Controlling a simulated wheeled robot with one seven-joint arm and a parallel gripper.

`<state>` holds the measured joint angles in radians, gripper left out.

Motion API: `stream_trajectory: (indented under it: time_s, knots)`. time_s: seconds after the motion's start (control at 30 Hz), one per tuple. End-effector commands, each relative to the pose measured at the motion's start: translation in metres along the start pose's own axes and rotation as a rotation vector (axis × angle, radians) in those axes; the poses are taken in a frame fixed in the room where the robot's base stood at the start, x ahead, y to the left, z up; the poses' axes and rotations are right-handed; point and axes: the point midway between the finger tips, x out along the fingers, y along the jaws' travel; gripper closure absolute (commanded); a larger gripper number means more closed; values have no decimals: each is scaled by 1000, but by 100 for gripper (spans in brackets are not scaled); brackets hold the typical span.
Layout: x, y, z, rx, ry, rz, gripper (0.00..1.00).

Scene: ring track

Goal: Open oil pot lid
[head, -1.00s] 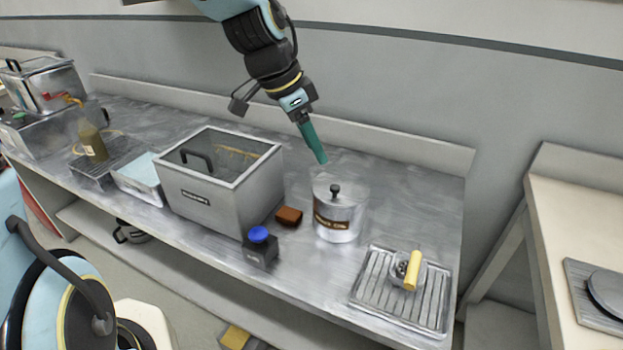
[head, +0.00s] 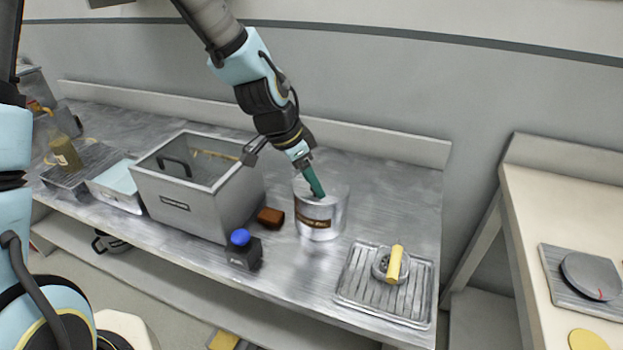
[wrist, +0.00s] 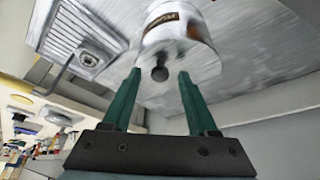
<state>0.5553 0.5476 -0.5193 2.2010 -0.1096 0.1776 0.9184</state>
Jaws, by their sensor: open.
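The oil pot (head: 321,214) is a shiny metal cylinder with a brown label, standing upright on the steel counter. Its lid (wrist: 188,62) is on, with a dark round knob (wrist: 160,73) at the centre in the wrist view. My gripper (head: 319,194) is at the lid from above and behind, and it hides the knob in the head view. In the wrist view my gripper (wrist: 160,75) is open, with one green finger on each side of the knob and a gap to both. The fingers do not visibly touch the knob.
A ribbed tray (head: 384,285) with a yellow-handled item (head: 395,264) is at right. Counter behind the pot is clear.

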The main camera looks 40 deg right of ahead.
Motion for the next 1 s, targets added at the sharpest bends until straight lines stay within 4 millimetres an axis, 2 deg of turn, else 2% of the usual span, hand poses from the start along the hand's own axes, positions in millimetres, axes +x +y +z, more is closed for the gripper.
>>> stream_trajectory:
  time_s: [0.13,0.67,1.0]
  knots:
    - [0,0,0,0,0,0,41]
    - [0,0,0,0,0,1,100]
    - [0,0,0,0,0,1,100]
